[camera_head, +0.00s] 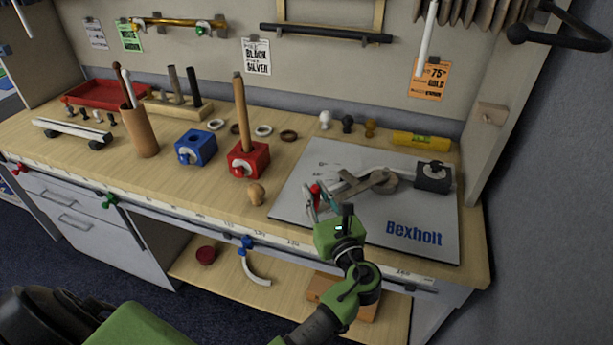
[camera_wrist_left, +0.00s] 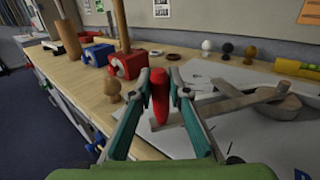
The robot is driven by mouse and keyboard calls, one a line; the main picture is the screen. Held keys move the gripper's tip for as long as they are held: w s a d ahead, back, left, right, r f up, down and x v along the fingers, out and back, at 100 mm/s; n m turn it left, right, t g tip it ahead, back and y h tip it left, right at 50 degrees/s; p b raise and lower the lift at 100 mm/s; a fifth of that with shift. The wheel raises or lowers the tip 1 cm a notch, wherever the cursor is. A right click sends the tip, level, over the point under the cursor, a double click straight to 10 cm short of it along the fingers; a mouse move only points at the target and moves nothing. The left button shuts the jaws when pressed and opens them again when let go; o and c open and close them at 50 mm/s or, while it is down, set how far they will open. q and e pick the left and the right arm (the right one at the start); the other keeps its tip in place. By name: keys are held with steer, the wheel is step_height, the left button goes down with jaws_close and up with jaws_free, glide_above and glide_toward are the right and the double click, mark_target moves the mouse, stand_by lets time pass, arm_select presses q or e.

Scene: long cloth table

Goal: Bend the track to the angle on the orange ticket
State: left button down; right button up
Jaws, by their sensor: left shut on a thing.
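The orange ticket (camera_head: 430,80) hangs on the back wall at the right and reads 75° and GOLD. A grey bending plate (camera_head: 420,215) marked Bexholt lies on the bench below it. On it, a pale track (camera_head: 402,169) runs from a dark clamp block (camera_head: 432,177) to a round grey former (camera_wrist_left: 280,108). A grey-brown lever (camera_wrist_left: 228,107) reaches from the former to a red handle (camera_wrist_left: 160,97). My left gripper (camera_head: 318,195) is shut around this handle, which shows upright between its fingers. The fingers hide part of the angle marks. My right gripper is not in view.
A yellow level (camera_head: 421,140) lies behind the plate, and several small knobs (camera_head: 348,124) stand beside it. A red block (camera_head: 247,160) with a wooden rod, a blue block (camera_head: 196,148) and a wooden knob (camera_head: 256,194) stand left of the plate. The right wall is close.

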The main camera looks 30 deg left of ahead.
arm_select(q)
steer(key=shift+s+d+f, duration=0.1)
steer(key=shift+s+d, duration=0.15)
steer(key=shift+d, duration=0.25)
steer(key=shift+s+d+f, duration=0.1)
steer(key=shift+s+d, duration=0.1)
steer(key=shift+d, duration=0.3)
steer(key=c, duration=1.9)
jaws_free()
steer(key=shift+r, duration=0.1)
